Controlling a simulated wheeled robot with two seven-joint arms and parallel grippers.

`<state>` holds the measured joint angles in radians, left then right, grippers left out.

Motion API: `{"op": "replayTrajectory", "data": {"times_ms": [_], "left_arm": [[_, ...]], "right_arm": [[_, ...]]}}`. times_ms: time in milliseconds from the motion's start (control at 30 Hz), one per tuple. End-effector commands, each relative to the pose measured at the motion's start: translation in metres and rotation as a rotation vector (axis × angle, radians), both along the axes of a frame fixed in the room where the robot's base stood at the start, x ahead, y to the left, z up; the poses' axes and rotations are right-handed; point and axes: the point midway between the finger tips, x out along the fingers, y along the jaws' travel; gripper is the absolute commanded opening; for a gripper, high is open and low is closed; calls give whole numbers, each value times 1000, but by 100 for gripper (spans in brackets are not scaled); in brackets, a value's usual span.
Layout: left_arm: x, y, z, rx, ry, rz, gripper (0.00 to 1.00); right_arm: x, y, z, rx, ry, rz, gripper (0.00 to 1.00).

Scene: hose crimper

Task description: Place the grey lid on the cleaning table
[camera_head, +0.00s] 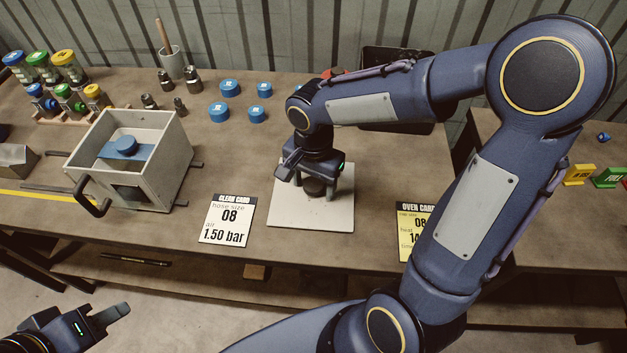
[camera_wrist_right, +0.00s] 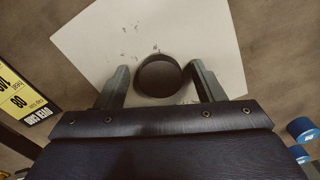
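A dark grey round lid (camera_head: 314,187) lies on a white square sheet (camera_head: 285,215) on the wooden table. It also shows in the right wrist view (camera_wrist_right: 158,76). My right gripper (camera_head: 314,186) points down over the sheet, with its fingers on either side of the lid. In the right wrist view a narrow gap shows between each finger and the lid, so the gripper looks open around it. My left gripper (camera_head: 110,320) is low at the left, apart from the table and empty; its opening is hard to judge. No label shows which surface is the cleaning table.
A white open box (camera_head: 170,165) with a black handle stands at the left. Several blue caps (camera_head: 219,112) lie behind the gripper. A "clean card" (camera_head: 226,220) and a yellow "oven card" (camera_head: 410,225) flank the sheet. A dark bin (camera_head: 395,60) is behind my right arm.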

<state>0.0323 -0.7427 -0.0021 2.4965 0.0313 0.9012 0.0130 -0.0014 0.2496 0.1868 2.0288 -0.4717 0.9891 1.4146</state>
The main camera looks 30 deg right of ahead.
Motion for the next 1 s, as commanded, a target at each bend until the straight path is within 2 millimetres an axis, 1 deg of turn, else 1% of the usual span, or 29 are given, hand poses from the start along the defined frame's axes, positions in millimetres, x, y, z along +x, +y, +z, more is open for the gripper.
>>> {"op": "replayTrajectory", "data": {"times_ms": [233,333,367,633,700,833,933,1000], "left_arm": [[0,0,1,0,0,0,36],[0,0,6,0,0,0,36],[0,0,4,0,0,0,36],[0,0,3,0,0,0,36],[0,0,3,0,0,0,36],[0,0,3,0,0,0,36],[0,0,3,0,0,0,36],[0,0,3,0,0,0,36]], "right_arm": [[0,0,1,0,0,0,62],[0,0,6,1,-1,-1,62],[1,0,8,0,-4,-1,62],[1,0,54,1,-7,0,62],[1,0,63,0,-4,0,62],[0,0,75,2,-4,1,62],[-9,-4,82,17,-21,37,62],[-22,-10,87,41,-50,94,62]]}}
